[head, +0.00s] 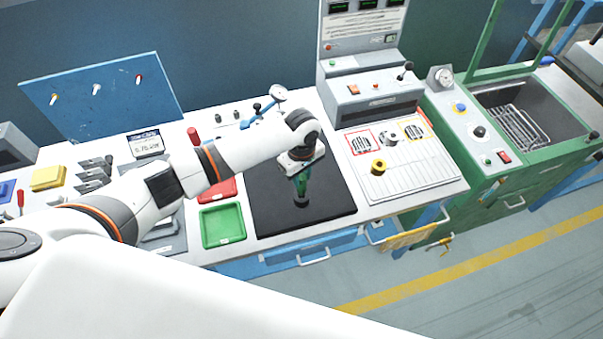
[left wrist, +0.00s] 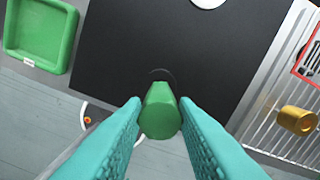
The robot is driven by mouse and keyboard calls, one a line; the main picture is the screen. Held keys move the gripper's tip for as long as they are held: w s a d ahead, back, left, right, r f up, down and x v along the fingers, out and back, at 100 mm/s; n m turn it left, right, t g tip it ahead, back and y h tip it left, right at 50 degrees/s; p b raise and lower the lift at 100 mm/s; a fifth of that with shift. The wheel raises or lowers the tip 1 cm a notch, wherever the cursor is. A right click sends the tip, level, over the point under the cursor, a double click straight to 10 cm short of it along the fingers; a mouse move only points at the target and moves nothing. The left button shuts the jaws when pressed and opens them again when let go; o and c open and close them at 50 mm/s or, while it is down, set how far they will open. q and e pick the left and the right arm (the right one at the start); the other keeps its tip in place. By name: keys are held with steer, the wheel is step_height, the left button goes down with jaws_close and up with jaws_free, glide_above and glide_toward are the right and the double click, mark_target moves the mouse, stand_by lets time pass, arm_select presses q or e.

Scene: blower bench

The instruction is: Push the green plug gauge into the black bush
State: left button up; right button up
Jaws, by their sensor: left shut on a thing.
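The green plug gauge (head: 301,187) is upright over the black mat (head: 265,213), held by my left gripper (head: 300,174). In the left wrist view the two teal fingers of my left gripper (left wrist: 160,105) are shut on either side of the green plug gauge (left wrist: 160,118). The black bush (head: 301,202) is directly under the gauge, dark against the dark mat. In the left wrist view only a faint dark curved edge shows just beyond the gauge; the rest is hidden. I cannot tell how far the gauge's lower end is in the bush. My right gripper is not in view.
A green tray (head: 223,226) and a red tray (head: 217,190) lie left of the mat. A ribbed metal panel with a brass-coloured piece (head: 378,167) is to the right, before a grey control box (head: 368,100). The mat around the bush is clear.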

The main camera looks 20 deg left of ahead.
arm_select(q)
steer(key=shift+f+b, duration=0.5)
steer(key=shift+f, duration=0.65)
steer(key=shift+f, duration=0.35)
stand_by(0.8)
steer(key=o, duration=1.1)
step_height(320, 180, up, 12)
steer(key=shift+b, duration=0.95)
